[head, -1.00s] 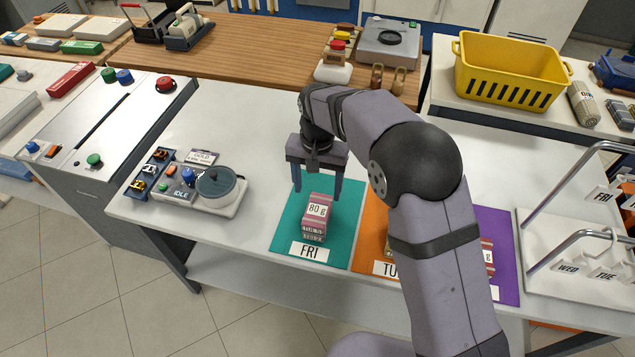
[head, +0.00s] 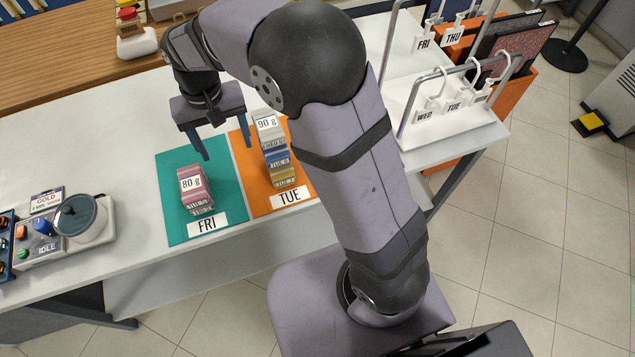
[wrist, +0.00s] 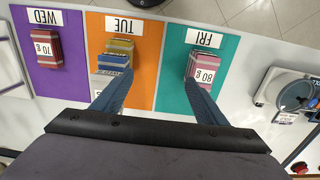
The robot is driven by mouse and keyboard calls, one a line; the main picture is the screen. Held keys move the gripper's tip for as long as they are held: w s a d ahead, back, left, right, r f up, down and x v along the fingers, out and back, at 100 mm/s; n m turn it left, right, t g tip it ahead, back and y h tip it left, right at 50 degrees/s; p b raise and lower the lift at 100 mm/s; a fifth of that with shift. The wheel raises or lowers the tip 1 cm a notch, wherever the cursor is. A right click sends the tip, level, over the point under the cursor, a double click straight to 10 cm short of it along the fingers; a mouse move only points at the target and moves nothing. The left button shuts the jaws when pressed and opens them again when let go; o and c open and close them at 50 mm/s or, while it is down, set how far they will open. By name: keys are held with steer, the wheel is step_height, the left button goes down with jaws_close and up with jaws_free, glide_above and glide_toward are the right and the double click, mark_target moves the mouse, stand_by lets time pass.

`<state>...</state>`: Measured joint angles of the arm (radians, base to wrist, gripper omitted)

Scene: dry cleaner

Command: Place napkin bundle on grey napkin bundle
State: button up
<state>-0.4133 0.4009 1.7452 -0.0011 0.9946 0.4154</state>
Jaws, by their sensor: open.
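A pink napkin bundle (head: 195,187) with an "80 g" label lies on the teal FRI mat (head: 175,222). On the orange TUE mat (head: 303,188), a grey napkin bundle (head: 270,142) with a "90 g" label shows with a blue bundle (head: 277,159) and a yellow bundle (head: 283,177). They appear stacked, grey uppermost. My gripper (head: 227,150) is open and empty above the back of the teal and orange mats. In the wrist view, its right finger overlaps the pink bundle (wrist: 203,70) and its left finger is near the grey bundle (wrist: 112,65).
A purple WED mat (wrist: 74,75) with a red "70 g" bundle (wrist: 46,48) shows in the wrist view. A white hanger rack (head: 455,135) stands on the right, and a machine with a round lid (head: 78,218) on the left. Bare table lies around the mats.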

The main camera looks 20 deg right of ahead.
steer(key=s+d+f, duration=0.3)
steer(key=s+d, duration=1.3)
steer(key=d, duration=0.1)
steer(key=shift+s, duration=0.35)
steer(key=shift+f, duration=0.1)
